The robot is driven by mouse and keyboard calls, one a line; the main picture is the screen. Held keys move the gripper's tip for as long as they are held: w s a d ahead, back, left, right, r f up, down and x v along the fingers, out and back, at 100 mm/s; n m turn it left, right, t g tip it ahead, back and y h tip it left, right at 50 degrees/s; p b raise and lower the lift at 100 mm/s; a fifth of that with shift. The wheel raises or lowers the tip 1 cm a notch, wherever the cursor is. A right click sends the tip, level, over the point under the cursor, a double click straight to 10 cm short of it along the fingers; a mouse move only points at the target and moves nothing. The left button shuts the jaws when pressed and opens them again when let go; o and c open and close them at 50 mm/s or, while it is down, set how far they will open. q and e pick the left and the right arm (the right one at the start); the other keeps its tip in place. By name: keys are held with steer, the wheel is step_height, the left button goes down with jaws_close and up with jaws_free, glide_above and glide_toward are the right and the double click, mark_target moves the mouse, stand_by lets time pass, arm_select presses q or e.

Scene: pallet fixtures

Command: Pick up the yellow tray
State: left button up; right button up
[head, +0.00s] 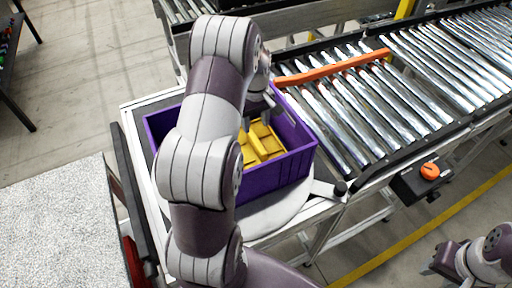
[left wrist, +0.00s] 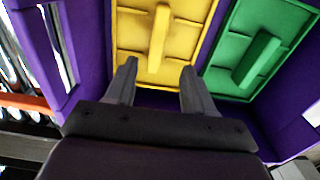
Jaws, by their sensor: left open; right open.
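The yellow tray (head: 251,153) lies inside a purple crate (head: 273,178), partly hidden by my left arm in the head view. In the left wrist view the yellow tray (left wrist: 130,35) is at upper centre, with a raised bar handle along its middle. My left gripper (left wrist: 158,68) is open and empty. Its two fingers point toward the tray's near end, either side of the handle's line, and do not hold it. My right gripper (head: 436,262) is at the bottom right of the head view, open and away from the crate.
A green tray (left wrist: 285,18) lies beside the yellow one in the crate. The crate's walls surround both. A roller conveyor (head: 370,100) with an orange bar (head: 333,68) adjoins at the right. An orange knob (head: 430,171) sits on its side.

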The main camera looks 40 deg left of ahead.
mark_target(257, 141)
arm_select(q)
steer(key=f+p, duration=0.1)
steer(key=f, duration=0.4)
steer(key=f+p, duration=0.2)
steer(key=f, duration=0.3)
steer(key=shift+w+d, duration=0.15)
steer(key=shift+d, duration=0.05)
steer(key=shift+w+f, duration=0.1)
steer(key=shift+f, duration=0.1)
steer(key=shift+r, duration=0.1)
jaws_close()
